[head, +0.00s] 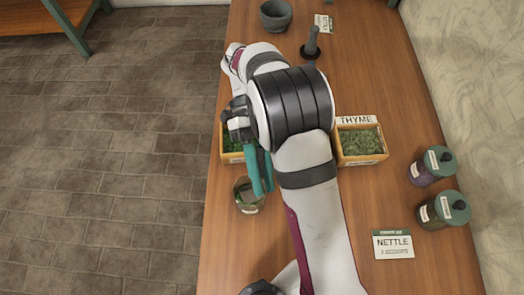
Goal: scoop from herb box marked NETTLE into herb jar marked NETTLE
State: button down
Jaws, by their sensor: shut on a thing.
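My gripper (261,182) is shut, with its long teal fingers reaching down beside an open glass jar (249,205). The thing it holds is mostly hidden; I take it to be the scoop. I cannot tell whether it is over or inside the jar. The jar stands upright; a greyish shape shows at its mouth, and no label is readable. A wooden herb box (230,157) with bright green herb lies behind, partly covered by my gripper, its marking unreadable. A card reading NETTLE (393,243) lies at the front right of the table.
A box marked THYME (361,145) stands right of my arm. Two lidded jars (432,167) (443,210) stand near the right edge. A mortar (276,15), a dark pestle-like tool (311,43) and another card (323,23) are at the back. The table's (222,265) left edge is close to the open jar.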

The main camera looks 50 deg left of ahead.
jog(key=t+y, duration=0.1)
jog(key=y, duration=0.1)
jog(key=r+t+y, duration=0.1)
jog(key=y, duration=0.2)
jog(key=shift+s+r, duration=0.1)
jog(key=y, duration=0.1)
jog(key=t+y, duration=0.2)
jog(key=shift+r+n+y, duration=0.25)
jog(key=shift+n+y, duration=0.05)
jog(key=shift+r+t+y, duration=0.1)
jog(key=shift+t+y, duration=0.3)
jog(key=shift+y, duration=0.7)
